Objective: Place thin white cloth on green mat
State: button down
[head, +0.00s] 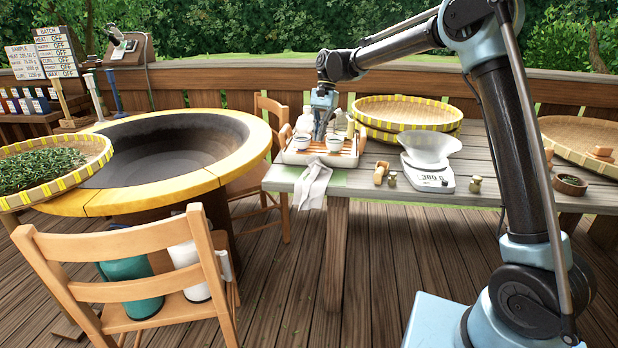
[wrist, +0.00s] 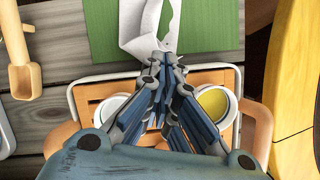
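The thin white cloth (head: 313,187) lies crumpled at the table's front edge, just in front of the tray, and part of it hangs over the edge. In the wrist view the cloth (wrist: 150,30) runs down to my fingertips. The green mat (head: 339,179) lies flat at the table's front left corner, partly under the cloth; it also fills the top of the wrist view (wrist: 215,28). My gripper (wrist: 166,68) points down over the tray between two cups, its fingers close together. I cannot tell whether they touch or pinch the cloth.
The wooden tray (head: 300,157) holds white cups and small vessels close around my gripper. A wooden scoop (head: 381,172), a scale with a clear pan (head: 430,180) and woven trays (head: 408,110) stand to the right. A large yellow-rimmed pan (head: 240,165) and chairs are at left.

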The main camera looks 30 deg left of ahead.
jog(key=w+d+r, duration=0.1)
jog(key=d+r, duration=0.2)
jog(key=d, duration=0.3)
jog(key=w+d+r+t+y, duration=0.1)
jog(key=d+r, duration=0.1)
jog(key=d, duration=0.5)
jog(key=w+d+r, duration=0.1)
jog(key=d+r, duration=0.2)
jog(key=d, duration=0.3)
jog(key=s+d+t, duration=0.2)
jog(key=s+d, duration=0.1)
jog(key=d, duration=1.5)
jog(key=s+d+f+t, duration=0.1)
jog(key=s+d+f, duration=0.2)
jog(key=s+d, duration=0.35)
jog(key=s+d+f+t, duration=0.1)
jog(key=s+d+f, duration=0.25)
jog(key=d, duration=0.55)
jog(key=s+d+f+t+h, duration=0.1)
jog(key=s+d+f, duration=0.8)
jog(key=f, duration=0.4)
jog(key=shift+s+d, duration=0.4)
jog(key=shift+s, duration=0.45)
jog(key=shift+f, duration=0.1)
